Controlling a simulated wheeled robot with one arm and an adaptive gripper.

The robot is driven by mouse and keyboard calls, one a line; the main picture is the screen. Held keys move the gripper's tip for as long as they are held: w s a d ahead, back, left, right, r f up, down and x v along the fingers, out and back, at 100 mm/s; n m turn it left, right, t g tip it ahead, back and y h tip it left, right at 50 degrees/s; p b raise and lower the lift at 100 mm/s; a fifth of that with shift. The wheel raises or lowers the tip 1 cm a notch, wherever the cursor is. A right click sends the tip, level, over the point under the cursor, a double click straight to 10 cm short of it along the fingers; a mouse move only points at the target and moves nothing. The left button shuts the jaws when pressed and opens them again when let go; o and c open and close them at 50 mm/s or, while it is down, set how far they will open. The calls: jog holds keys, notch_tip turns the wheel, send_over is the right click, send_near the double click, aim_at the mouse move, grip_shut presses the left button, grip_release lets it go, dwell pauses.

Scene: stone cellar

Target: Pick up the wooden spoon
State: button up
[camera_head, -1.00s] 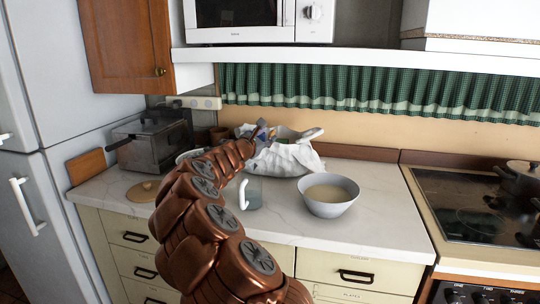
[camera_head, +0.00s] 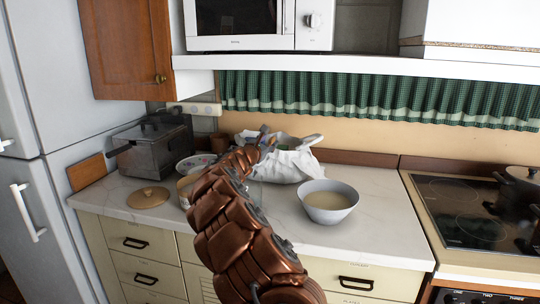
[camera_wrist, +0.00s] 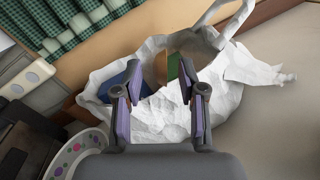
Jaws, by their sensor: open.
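I cannot make out the wooden spoon in either view. My gripper (camera_wrist: 158,88) is open and empty in the wrist view, its two fingers apart in front of a crumpled white bag (camera_wrist: 225,95). The bag holds a blue item (camera_wrist: 125,78) and a green item (camera_wrist: 172,68), partly hidden by the fingers and the bag's folds. In the head view the white bag (camera_head: 293,164) lies at the back of the counter, with the end of my arm at its left side. My arm hides part of the counter there.
A grey bowl (camera_head: 329,207) stands right of my arm. A patterned bowl (camera_wrist: 82,152), a round wooden lid (camera_head: 149,198) and a metal fryer (camera_head: 150,150) are to the left. The stove (camera_head: 474,212) is at right. The counter's front right is clear.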

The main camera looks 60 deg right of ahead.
aim_at(269, 141)
jog(key=shift+w+d, duration=0.3)
jog(key=shift+d, duration=0.35)
jog(key=shift+w+d+p, duration=0.1)
jog(key=shift+d+p, duration=0.3)
jog(key=shift+d, duration=0.45)
grip_shut()
